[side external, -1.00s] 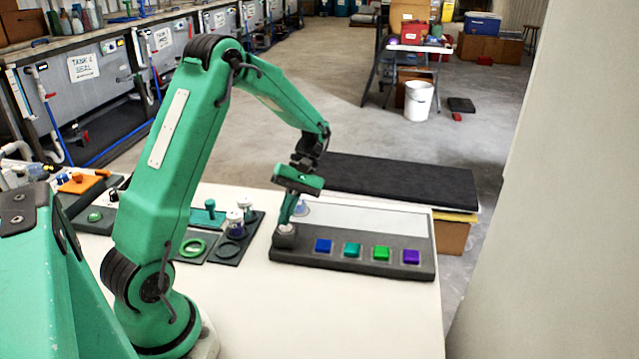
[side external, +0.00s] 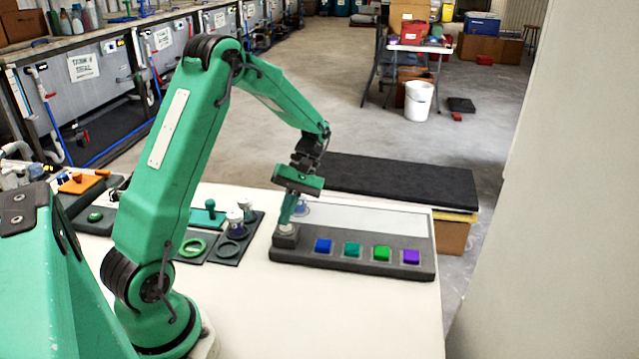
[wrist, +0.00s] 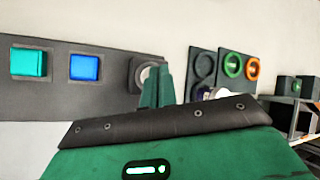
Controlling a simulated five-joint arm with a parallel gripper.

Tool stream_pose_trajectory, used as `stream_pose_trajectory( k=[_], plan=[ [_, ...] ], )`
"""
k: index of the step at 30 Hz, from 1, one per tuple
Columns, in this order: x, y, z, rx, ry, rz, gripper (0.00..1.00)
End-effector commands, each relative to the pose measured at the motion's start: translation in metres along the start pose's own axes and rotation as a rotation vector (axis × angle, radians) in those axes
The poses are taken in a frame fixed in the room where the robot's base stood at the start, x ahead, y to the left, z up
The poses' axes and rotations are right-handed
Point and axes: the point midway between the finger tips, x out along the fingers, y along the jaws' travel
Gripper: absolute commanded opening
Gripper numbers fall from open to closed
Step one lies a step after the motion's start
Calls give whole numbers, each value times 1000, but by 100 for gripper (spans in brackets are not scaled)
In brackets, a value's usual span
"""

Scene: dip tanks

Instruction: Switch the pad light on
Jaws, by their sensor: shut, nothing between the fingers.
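The pad is a dark grey panel (side external: 341,265) on the white table, with a row of blue (side external: 323,246), teal (side external: 352,249), green (side external: 381,253) and purple (side external: 411,257) square buttons. At its left end is a raised dark block (side external: 284,241) with a pale round top, which also shows in the wrist view (wrist: 137,85). My gripper (side external: 287,227) points down with its fingers together and empty, at the top of this block. In the wrist view the closed fingers (wrist: 157,72) partly cover the round top. I cannot tell whether they touch it.
A pale flat plate (side external: 375,218) lies behind the buttons. To the left are dark plates with a green ring (side external: 193,247) and white-topped pieces (side external: 235,218). The table in front of the pad is clear. A dark bench (side external: 400,180) stands beyond the table.

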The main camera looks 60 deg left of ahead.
Motion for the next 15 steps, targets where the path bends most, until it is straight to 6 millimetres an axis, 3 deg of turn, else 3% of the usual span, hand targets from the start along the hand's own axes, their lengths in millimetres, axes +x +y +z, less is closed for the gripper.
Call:
stream_pose_trajectory(
  k=[15],
  plan=[
    [8, 5, -3, 0, 1, -2, 0]
  ],
)
